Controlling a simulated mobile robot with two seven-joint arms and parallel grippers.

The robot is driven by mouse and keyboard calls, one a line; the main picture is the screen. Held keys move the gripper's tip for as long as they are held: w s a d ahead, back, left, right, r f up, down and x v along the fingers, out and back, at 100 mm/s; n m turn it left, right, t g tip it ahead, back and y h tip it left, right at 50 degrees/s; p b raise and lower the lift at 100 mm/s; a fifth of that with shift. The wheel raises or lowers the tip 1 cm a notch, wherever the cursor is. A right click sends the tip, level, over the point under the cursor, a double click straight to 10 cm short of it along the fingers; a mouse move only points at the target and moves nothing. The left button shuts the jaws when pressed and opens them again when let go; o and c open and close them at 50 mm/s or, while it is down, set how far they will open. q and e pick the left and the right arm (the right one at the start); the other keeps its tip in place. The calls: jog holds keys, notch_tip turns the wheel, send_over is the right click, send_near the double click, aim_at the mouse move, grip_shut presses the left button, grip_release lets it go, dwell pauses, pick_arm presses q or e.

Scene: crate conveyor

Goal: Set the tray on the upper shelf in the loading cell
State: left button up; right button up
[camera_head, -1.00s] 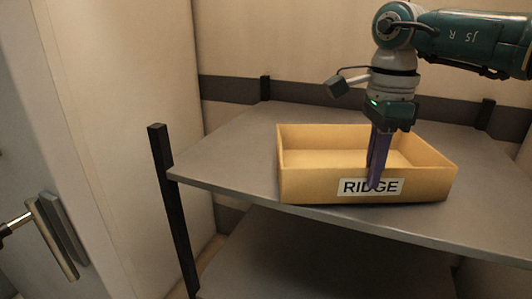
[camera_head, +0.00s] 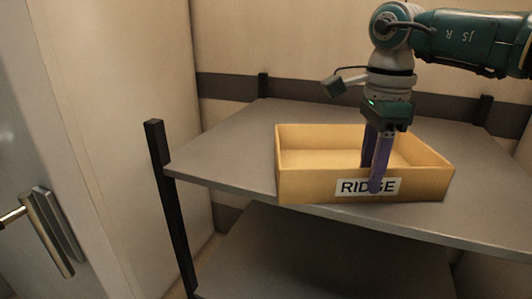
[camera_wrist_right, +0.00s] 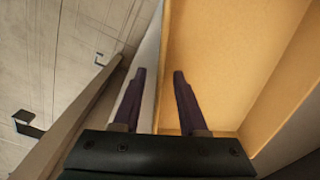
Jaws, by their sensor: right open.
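The tray (camera_head: 300,185) is a yellow open box with a white "RIDGE" label on its front wall. It rests on the upper shelf (camera_head: 225,150), near the front edge. My right gripper (camera_head: 372,178) is open at the tray's front wall, with one finger inside the tray and one outside, in front of the label. In the right wrist view my open fingers (camera_wrist_right: 160,78) straddle the wall of the tray (camera_wrist_right: 225,50). My left gripper is not in view.
A lower shelf (camera_head: 270,255) lies beneath. A black shelf post (camera_head: 168,200) stands at the left front corner. A door with a metal handle (camera_head: 45,235) is at the far left. The upper shelf is clear left of the tray.

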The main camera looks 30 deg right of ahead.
notch_tip(320, 180, up, 10)
dwell(0.6)
dwell(0.9)
